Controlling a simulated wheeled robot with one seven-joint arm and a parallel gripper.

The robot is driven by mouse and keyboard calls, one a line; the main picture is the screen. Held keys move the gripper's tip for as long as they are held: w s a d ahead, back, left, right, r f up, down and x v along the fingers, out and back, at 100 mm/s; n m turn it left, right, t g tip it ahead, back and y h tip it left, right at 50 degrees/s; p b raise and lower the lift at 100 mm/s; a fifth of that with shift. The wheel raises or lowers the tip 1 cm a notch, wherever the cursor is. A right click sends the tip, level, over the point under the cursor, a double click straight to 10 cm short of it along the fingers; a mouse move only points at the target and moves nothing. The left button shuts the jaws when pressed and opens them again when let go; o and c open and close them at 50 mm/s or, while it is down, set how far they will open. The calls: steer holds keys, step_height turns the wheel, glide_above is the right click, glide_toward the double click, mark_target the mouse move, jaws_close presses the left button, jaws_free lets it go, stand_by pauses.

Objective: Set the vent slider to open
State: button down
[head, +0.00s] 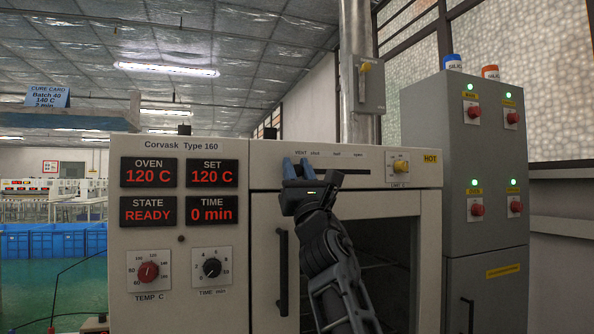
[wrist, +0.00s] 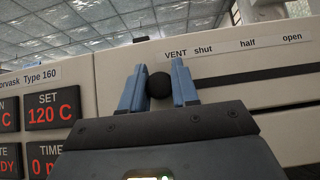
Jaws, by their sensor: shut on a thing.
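The vent slider's round black knob (wrist: 158,85) shows between the two blue fingers of my gripper (wrist: 157,90) in the wrist view. The fingers are shut on it, one on each side. In the head view my gripper (head: 297,168) is at the oven's upper front panel and hides the knob. The dark slider slot (wrist: 265,74) runs right from the gripper, under a label strip (wrist: 248,44) reading VENT, shut, half, open. The knob is at the slot's left, on the "shut" side. The slot also shows in the head view (head: 350,171).
Left of my gripper are the oven's red displays (head: 179,191), with a red TEMP dial (head: 148,272) and a black TIME dial (head: 211,268) below. A yellow limit switch (head: 400,166) is right of the slot. The door handle (head: 283,272) stands below my gripper.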

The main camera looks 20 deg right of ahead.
steer(key=d+b, duration=0.1)
steer(key=d, duration=1.7)
steer(key=shift+d+b, duration=0.1)
steer(key=shift+b, duration=0.2)
steer(key=shift+d, duration=0.75)
steer(key=c, duration=1.1)
jaws_free()
steer(key=shift+o, duration=1)
steer(key=b, duration=0.1)
glide_toward(367, 157)
steer(key=v, duration=0.2)
steer(key=shift+s+f, duration=0.25)
steer(key=shift+s, duration=0.05)
